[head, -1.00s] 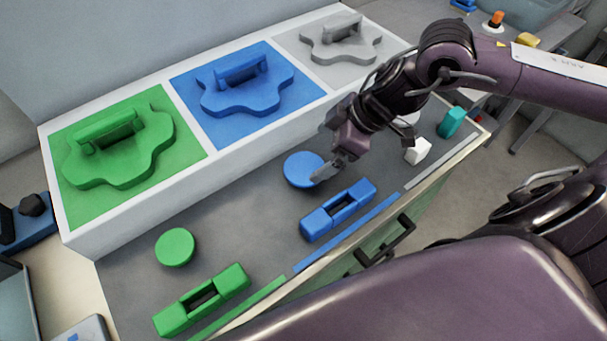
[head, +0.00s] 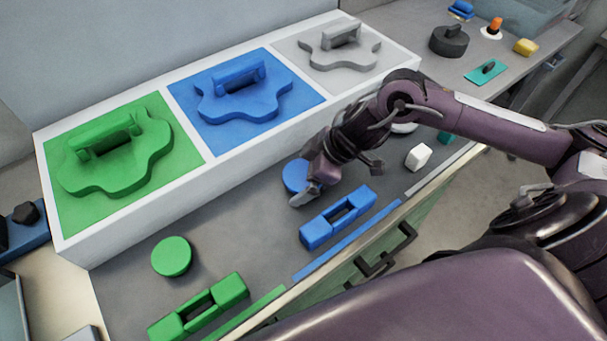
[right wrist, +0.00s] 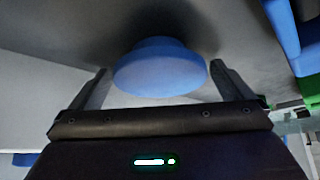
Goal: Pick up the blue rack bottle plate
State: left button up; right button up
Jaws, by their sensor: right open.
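A round blue disc (head: 293,176) lies on the grey work surface, partly hidden by my right gripper (head: 303,198) in the head view. In the right wrist view the blue disc (right wrist: 160,68) shows between the two spread fingers of my right gripper (right wrist: 159,76), with no clear contact. A blue lobed plate with an upright handle (head: 243,92) sits on the blue square of the raised white stand. A slotted blue block (head: 337,217) lies in front of the disc. I cannot tell which blue piece carries the task's name. My left gripper is not in view.
A green lobed plate (head: 115,150) and a grey one (head: 342,48) flank the blue one. A green disc (head: 171,256) and green slotted block (head: 198,308) lie left. A white block (head: 418,157) stands right. Black handles (head: 386,250) stick out at the front edge.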

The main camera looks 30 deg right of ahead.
jog(key=shift+a+f, duration=0.1)
jog(key=shift+f, duration=0.05)
jog(key=c, duration=0.9)
jog(key=shift+c, duration=0.3)
